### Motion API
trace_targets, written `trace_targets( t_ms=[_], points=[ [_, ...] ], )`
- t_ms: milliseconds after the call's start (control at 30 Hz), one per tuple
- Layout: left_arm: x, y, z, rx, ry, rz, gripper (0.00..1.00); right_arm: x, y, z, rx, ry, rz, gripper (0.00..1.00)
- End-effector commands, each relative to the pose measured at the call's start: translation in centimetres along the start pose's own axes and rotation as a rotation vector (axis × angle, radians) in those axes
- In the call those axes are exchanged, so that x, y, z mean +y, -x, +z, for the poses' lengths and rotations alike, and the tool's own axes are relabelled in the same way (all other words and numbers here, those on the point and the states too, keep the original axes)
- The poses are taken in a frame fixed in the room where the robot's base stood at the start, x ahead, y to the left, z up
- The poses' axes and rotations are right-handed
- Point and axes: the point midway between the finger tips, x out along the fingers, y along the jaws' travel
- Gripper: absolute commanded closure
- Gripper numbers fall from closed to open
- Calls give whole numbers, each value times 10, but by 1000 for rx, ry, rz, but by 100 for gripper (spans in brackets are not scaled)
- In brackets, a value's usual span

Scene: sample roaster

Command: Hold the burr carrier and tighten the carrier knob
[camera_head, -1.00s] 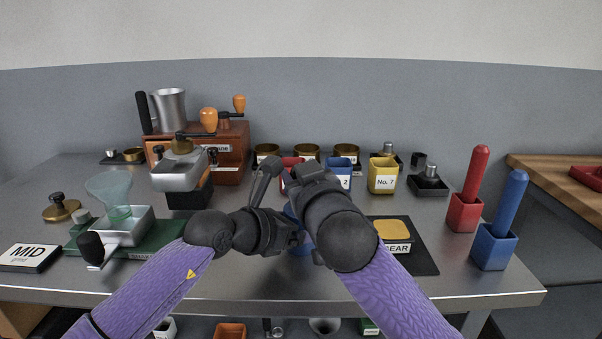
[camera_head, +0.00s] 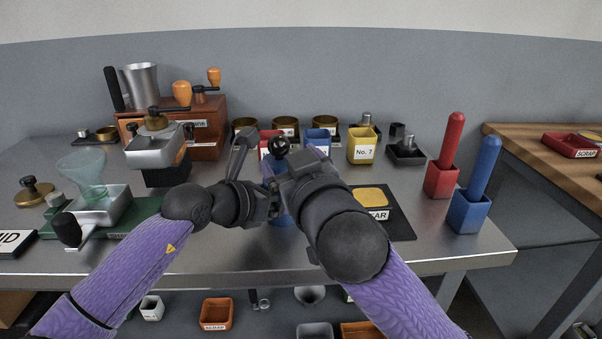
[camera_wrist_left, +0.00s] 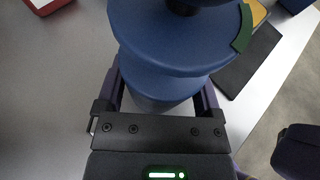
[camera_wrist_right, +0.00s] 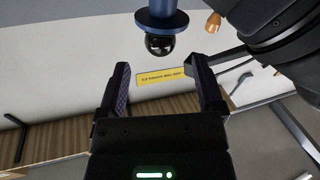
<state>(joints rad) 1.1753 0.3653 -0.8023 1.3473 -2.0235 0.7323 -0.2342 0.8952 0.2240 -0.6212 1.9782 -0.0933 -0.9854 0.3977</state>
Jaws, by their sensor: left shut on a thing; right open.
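The blue burr carrier (camera_head: 281,217) is mostly hidden behind my arms in the head view. In the left wrist view the carrier (camera_wrist_left: 175,40) is a wide flanged spool with a green mark on its rim. My left gripper (camera_head: 272,200) is shut on its narrower waist (camera_wrist_left: 160,85). The black ball carrier knob (camera_head: 279,147) stands above it in the head view. In the right wrist view the knob (camera_wrist_right: 160,44) lies beyond the open fingers of my right gripper (camera_wrist_right: 160,85), apart from them, next to a blue flange (camera_wrist_right: 162,20).
A black mat with a yellow pad (camera_head: 372,197) lies right of my right arm. Red (camera_head: 441,180) and blue (camera_head: 469,211) holders with upright handles stand farther right. A brewing stand (camera_head: 103,205) is at left. Cups, including a yellow one (camera_head: 362,147), line the back.

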Motion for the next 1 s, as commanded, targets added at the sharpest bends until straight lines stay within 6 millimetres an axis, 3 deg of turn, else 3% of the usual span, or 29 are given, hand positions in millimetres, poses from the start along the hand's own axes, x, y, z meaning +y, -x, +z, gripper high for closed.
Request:
trace_targets(
  t_ms=[100, 300, 1000],
  points=[
    [0, 0, 0, -1, 1, -1, 100, 0, 30, 0, 0, -1, -1, 14],
    [0, 0, 0, -1, 1, -1, 100, 0, 58, 0, -1, 0, 0, 14],
    [0, 0, 1, -1, 0, 0, 100, 0, 60, 0, 0, -1, 0, 14]
  ],
)
